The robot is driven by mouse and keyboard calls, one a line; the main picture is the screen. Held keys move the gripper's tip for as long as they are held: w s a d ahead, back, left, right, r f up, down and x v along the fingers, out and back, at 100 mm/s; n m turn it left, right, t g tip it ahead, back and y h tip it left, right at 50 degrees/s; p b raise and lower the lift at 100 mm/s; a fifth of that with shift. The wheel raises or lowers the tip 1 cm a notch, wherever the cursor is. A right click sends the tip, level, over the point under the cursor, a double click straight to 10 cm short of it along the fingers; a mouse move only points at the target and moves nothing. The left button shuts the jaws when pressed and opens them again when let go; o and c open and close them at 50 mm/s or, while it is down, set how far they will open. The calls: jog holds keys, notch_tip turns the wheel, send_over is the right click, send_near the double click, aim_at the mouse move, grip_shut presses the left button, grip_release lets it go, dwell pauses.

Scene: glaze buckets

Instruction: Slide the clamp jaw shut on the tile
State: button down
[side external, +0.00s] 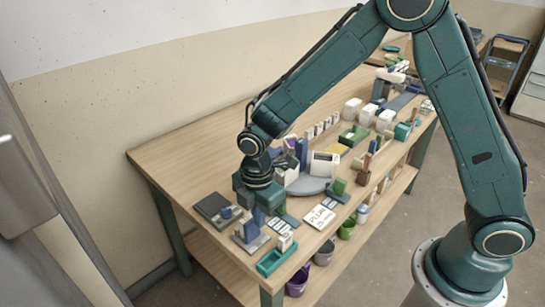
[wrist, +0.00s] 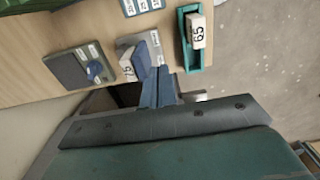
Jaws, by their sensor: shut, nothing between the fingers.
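The clamp has a grey base (side external: 261,244) and stands near the front left corner of the table; the base also shows in the wrist view (wrist: 126,44). A pale tile (wrist: 128,70) with dark figures on its edge stands on it beside a blue block that looks like the jaw (wrist: 142,62). I cannot tell whether the jaw touches the tile. My gripper (side external: 258,217) points down at the clamp, shut and empty. In the wrist view its blue-grey fingers (wrist: 158,84) are close beside the blue block; contact is unclear.
A teal tray (side external: 268,268) holding a numbered block stands at the front edge, near the clamp. A dark plate with a blue knob (side external: 212,208) lies on the other side. A round grey stand (side external: 308,186) and several blocks crowd the table behind my gripper.

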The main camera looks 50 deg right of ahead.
jog(key=shift+f, duration=1.15)
jog(key=shift+w, duration=0.8)
jog(key=shift+r, duration=0.1)
notch_tip(320, 180, up, 7)
jog(key=shift+s, duration=0.3)
dwell(0.5)
